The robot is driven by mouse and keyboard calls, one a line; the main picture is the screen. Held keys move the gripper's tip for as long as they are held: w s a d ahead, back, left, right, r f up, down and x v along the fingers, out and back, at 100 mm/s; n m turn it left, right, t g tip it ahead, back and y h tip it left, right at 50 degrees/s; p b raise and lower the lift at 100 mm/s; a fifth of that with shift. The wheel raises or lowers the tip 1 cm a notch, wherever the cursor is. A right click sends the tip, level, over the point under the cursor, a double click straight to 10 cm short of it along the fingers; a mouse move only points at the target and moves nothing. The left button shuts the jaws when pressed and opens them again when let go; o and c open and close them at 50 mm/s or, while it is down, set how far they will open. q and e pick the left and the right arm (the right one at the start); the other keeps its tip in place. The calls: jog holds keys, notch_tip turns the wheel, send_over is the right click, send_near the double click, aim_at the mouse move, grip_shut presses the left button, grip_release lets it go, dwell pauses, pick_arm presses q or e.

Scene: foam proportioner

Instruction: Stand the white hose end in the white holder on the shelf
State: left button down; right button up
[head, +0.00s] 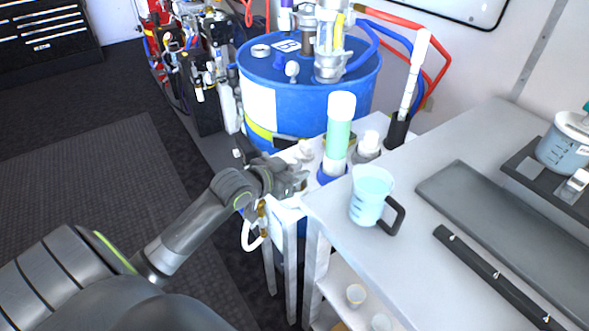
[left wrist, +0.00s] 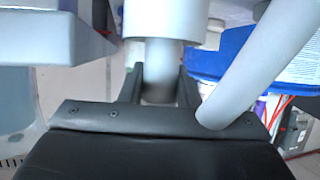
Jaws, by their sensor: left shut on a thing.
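My left gripper (head: 292,176) is at the left end of the narrow white shelf (head: 318,128), beside the blue drum. In the left wrist view its two dark fingers (left wrist: 161,88) are shut on the white hose end (left wrist: 160,55), a white cylinder with a wider upper part. In the head view a white piece (head: 305,149) shows just above the gripper, and a white hose loop (head: 248,236) hangs below it. The white hose (left wrist: 262,62) also crosses the right of the wrist view. My right gripper is out of view.
The blue drum (head: 300,104) stands behind the shelf. A green-and-white tube (head: 338,135) stands in a blue holder, and a white wand (head: 412,75) in a black holder (head: 398,131). A measuring jug (head: 371,194) stands on the grey table (head: 335,222), close right of the gripper.

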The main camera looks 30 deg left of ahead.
pick_arm(q)
jog(key=shift+f+b, duration=0.4)
jog(key=shift+f, duration=0.1)
dwell(0.3)
jog(key=c, duration=1.3)
grip_release()
jog(key=shift+c, duration=0.2)
jog(key=shift+s+a+r+p, duration=0.1)
jog(key=shift+s+r+p, duration=0.15)
jog(key=shift+s+p, duration=0.35)
jog(key=p+v, duration=0.7)
jog(key=v, duration=0.2)
jog(key=shift+s, duration=0.35)
